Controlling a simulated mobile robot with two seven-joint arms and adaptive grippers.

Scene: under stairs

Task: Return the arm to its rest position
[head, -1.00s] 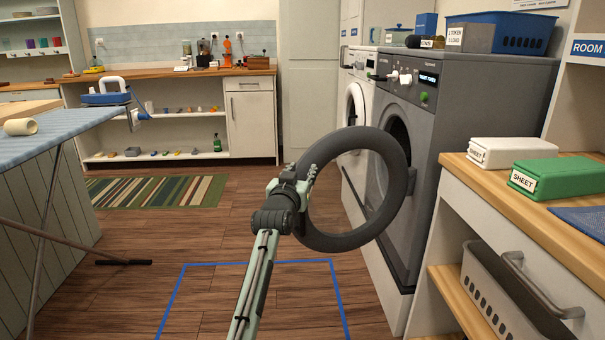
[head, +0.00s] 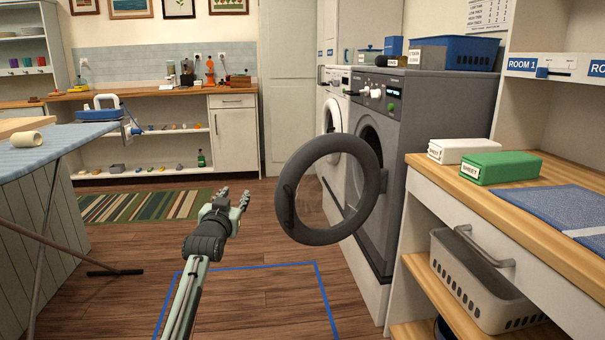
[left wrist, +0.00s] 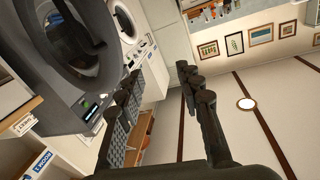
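My left arm comes up from the bottom of the head view, and its gripper (head: 236,198) points away over the open floor. The two fingers stand apart with nothing between them; they also show spread in the left wrist view (left wrist: 160,100). The round dark door (head: 373,212) of the grey front-loading machine (head: 430,110) stands open to the right of my gripper, with a visible gap between them in the picture. The door also shows large at the upper left of the left wrist view (left wrist: 95,75). My right gripper is not in view.
An ironing board (head: 60,140) stands at the left. A wooden counter (head: 440,177) with a green box (head: 500,167) and a white box (head: 462,148) is at the right, with a grey basket (head: 480,280) below. Blue tape (head: 325,290) outlines free floor.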

